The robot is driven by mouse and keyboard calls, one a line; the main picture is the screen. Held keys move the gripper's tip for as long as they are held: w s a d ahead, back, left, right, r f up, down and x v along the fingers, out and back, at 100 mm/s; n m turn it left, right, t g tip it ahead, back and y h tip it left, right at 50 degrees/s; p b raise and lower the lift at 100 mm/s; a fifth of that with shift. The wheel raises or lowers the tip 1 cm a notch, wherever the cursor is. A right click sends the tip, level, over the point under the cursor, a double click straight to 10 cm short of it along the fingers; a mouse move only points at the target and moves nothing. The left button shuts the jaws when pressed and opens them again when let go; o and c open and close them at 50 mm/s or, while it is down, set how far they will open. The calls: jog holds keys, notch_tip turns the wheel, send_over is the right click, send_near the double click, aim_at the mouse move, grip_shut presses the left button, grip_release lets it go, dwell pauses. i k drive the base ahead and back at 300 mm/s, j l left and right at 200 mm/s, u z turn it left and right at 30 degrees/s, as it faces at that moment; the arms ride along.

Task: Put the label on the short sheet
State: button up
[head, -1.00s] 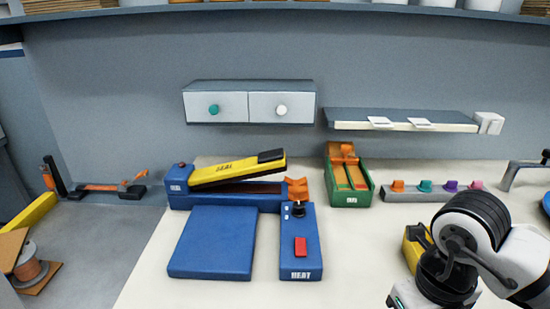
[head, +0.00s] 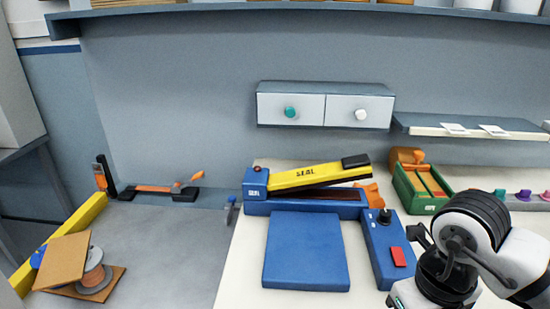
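Two small flat white pieces lie on the grey shelf at the right: the left white piece (head: 453,128) and the right white piece (head: 494,129). I cannot tell whether either is the label or a sheet. Nothing else in view is clearly a label or a short sheet. My arm shows at the lower right, folded in front of the bench. The fingertips of my gripper are not visible, so I cannot see whether it holds anything.
A blue sealer with a yellow arm (head: 305,176) stands on the pale bench, with a blue pad (head: 305,250) and a blue heat box (head: 384,240) in front. A green tray (head: 420,188) is to the right. Drawers (head: 290,105) hang above. Cardboard and a spool (head: 95,278) lie lower left.

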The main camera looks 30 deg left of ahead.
aim_at(64, 257)
jog(key=k+j, duration=0.15)
jog(key=j, duration=0.4)
jog(key=k+j+u, duration=0.1)
jog(key=j, duration=0.4)
jog(key=k+j, duration=0.15)
jog(key=j, duration=0.4)
jog(key=k+j+u, duration=0.1)
jog(key=j, duration=0.45)
jog(key=k+j, duration=0.15)
jog(key=j, duration=0.4)
jog(key=k+j+u, duration=0.1)
jog(key=j, duration=0.5)
